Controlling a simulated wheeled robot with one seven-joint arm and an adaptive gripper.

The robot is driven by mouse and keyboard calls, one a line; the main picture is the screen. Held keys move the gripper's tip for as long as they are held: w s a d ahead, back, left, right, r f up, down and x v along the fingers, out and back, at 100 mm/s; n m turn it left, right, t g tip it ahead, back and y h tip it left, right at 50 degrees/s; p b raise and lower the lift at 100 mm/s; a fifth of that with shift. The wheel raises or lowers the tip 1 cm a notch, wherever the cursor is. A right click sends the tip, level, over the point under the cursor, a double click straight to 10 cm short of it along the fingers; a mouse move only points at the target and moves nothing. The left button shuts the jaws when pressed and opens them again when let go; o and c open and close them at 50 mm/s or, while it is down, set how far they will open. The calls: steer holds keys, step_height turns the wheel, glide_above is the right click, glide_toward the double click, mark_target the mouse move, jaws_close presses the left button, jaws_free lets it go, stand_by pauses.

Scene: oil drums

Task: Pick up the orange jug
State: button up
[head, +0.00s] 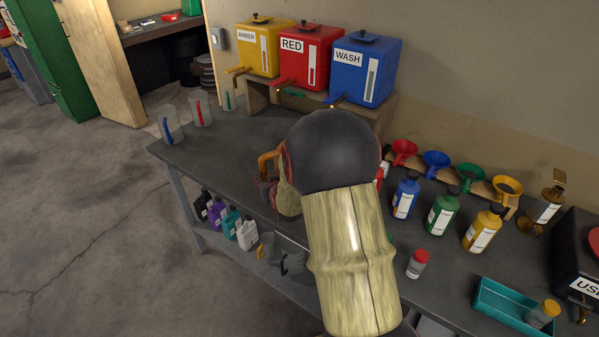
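An orange handle-shaped part (267,162) shows on the workbench just left of my arm. It looks like part of the orange jug, and the rest of that jug is hidden behind my arm. My gripper (270,188) is mostly hidden by my own arm, and only a small reddish-brown part shows right beside and below the orange part. I cannot tell whether they touch or whether the fingers are open or shut.
Clear jugs with blue (169,126), red (199,110) and green (228,99) handles stand at the bench's left end. Yellow, red and blue (365,75) dispensers stand behind. Bottles (442,212), funnels and a teal tray (508,307) occupy the right. Containers fill the lower shelf.

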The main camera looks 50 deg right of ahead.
steer(key=shift+w+d+f, duration=0.15)
steer(key=shift+w+d, duration=0.1)
steer(key=shift+w, duration=0.2)
steer(key=shift+c, duration=0.3)
jaws_close()
stand_by(0.4)
